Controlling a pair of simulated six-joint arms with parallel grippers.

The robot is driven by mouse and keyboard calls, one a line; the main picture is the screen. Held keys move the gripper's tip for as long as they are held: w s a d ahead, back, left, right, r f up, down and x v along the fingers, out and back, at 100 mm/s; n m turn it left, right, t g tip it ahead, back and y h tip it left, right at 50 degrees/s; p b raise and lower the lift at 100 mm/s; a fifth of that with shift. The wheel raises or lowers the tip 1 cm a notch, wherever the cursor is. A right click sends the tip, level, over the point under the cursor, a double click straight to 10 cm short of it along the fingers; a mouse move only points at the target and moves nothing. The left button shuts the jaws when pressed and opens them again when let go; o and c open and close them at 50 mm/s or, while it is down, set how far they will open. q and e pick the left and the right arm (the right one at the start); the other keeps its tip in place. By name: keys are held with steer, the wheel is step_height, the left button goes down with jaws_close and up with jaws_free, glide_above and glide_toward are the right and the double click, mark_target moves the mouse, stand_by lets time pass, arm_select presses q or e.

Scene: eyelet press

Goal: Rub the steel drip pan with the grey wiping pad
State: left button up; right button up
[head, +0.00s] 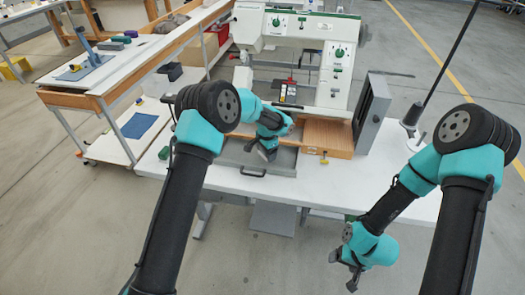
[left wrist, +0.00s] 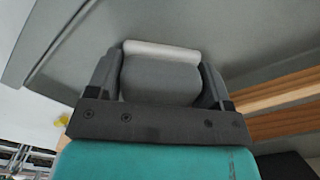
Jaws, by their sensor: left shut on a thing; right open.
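The steel drip pan (head: 228,158) is a flat grey tray with a front handle, lying at the front left of the white table. It fills the upper part of the left wrist view (left wrist: 250,35). My left gripper (head: 265,152) is over the pan, pointing down, and is shut on the grey wiping pad (left wrist: 160,80). The pad has a pale edge at its far end; I cannot tell whether it touches the pan. In the head view my gripper and arm mostly hide the pad. My right gripper (head: 345,270) is open and empty, low in front of the table's right side.
A wooden board (head: 326,136) lies right of the pan, under the white-and-green machine (head: 305,45). A grey upright panel (head: 372,108) and a dark spool (head: 412,114) stand further right. A small green block (head: 164,153) lies left of the pan. The table's front right is clear.

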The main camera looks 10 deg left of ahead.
mark_target(258, 154)
arm_select(q)
steer(key=a, duration=0.3)
steer(key=shift+w+a, duration=0.15)
steer(key=shift+a, duration=0.1)
step_height(258, 154, up, 8)
stand_by(0.4)
steer(key=shift+d, duration=0.1)
stand_by(0.5)
